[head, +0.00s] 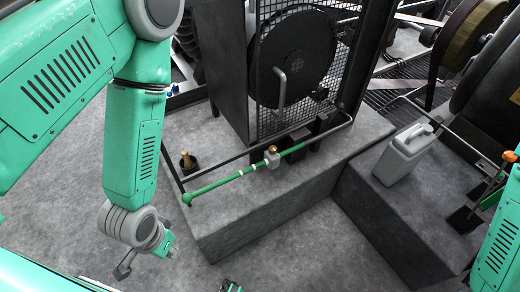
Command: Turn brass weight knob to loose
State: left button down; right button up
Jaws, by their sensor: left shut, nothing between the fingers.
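A small brass knob (274,149) sits on top of a grey block, the weight (272,160). The weight is on a green lever bar (232,177) that runs along the front of the machine on a concrete plinth. Whether the knob is tight or loose cannot be seen. My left gripper (166,244) is shut and empty, over the floor left of the plinth, well apart from the knob. A small green and black part at the bottom edge looks like the tip of my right gripper (232,286); most of it is cut off.
A mesh guard (297,55) covers a dark wheel behind the lever. A brown-handled part (187,160) stands at the plinth's left. A grey jug (404,154) stands on the lower block at right. The floor (300,262) in front is clear.

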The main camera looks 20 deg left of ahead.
aim_at(272, 151)
jog(key=u, duration=0.35)
jog(key=i+l, duration=0.15)
jog(key=l, duration=0.3)
jog(key=i+l+u, duration=0.1)
jog(key=l, duration=0.3)
jog(key=i+l, duration=0.15)
jog(key=l, duration=0.3)
jog(key=i+l+u, duration=0.1)
jog(key=l, duration=0.35)
